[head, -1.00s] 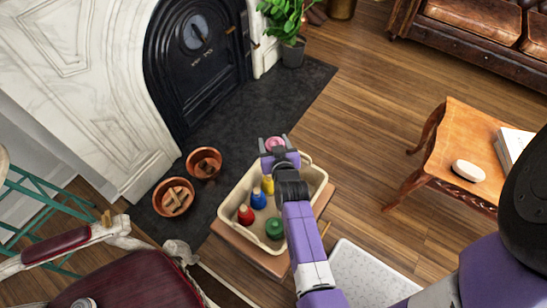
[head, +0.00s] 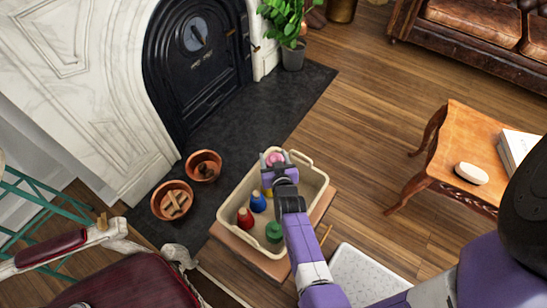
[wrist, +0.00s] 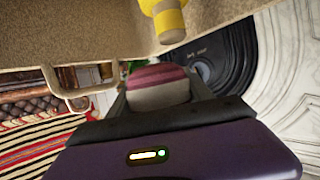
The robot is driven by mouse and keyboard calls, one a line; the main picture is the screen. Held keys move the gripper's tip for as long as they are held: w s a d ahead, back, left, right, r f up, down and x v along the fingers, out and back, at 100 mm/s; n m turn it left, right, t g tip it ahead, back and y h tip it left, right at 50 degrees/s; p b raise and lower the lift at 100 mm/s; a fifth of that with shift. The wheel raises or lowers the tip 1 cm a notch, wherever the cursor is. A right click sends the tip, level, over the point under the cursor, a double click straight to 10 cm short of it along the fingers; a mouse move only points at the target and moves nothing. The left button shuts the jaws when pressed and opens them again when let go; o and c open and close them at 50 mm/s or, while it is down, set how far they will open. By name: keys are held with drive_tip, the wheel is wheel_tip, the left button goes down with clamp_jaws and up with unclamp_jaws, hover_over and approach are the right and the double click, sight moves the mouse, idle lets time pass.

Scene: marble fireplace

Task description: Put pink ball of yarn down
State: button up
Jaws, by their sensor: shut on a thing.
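The pink ball of yarn (head: 276,157) is held between the fingers of my gripper (head: 275,162), at the far end of a cream bin (head: 316,174). In the wrist view the ball (wrist: 159,86) shows a pink band and a paler band, with a finger on each side. A beige bin wall (wrist: 60,38) fills the top of that view. I cannot tell how high the ball is above the bin's floor. My wrist hides part of the bin.
The bin holds a red (head: 245,218), a blue (head: 258,202) and a green item (head: 274,232), plus a yellow one (wrist: 164,18) near the ball. Two terracotta bowls (head: 204,166) stand left of it. A wooden table (head: 452,150) stands right.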

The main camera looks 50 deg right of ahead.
drive_tip(key=shift+f+b, duration=0.6)
drive_tip(key=o, duration=1.4)
drive_tip(key=shift+r, duration=0.1)
drive_tip(key=shift+r+p, duration=0.35)
drive_tip(key=shift+p, duration=0.15)
drive_tip(key=p+v, duration=0.2)
drive_tip(key=v, duration=1)
drive_tip(key=shift+r, duration=0.25)
